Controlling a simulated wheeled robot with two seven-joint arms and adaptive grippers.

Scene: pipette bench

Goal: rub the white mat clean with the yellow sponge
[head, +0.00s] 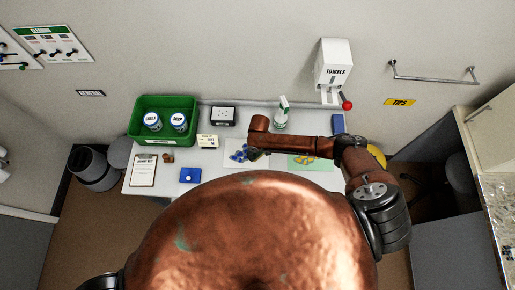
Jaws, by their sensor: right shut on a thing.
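The white mat (232,159) lies on the bench in front of me, with several blue bits or marks on it, partly covered by my right arm. My right gripper (257,154) is over the mat, beside the blue bits, pointing down. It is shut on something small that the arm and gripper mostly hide. I cannot make out the yellow sponge clearly anywhere. My left gripper is not in view.
A green mat (315,166) with several yellow bits lies to the right. A green bin (150,104) with two jars, a clipboard (143,170), a blue box (190,175), a spray bottle (281,118) and a blue block (338,124) stand around. A towel dispenser (333,65) is on the wall.

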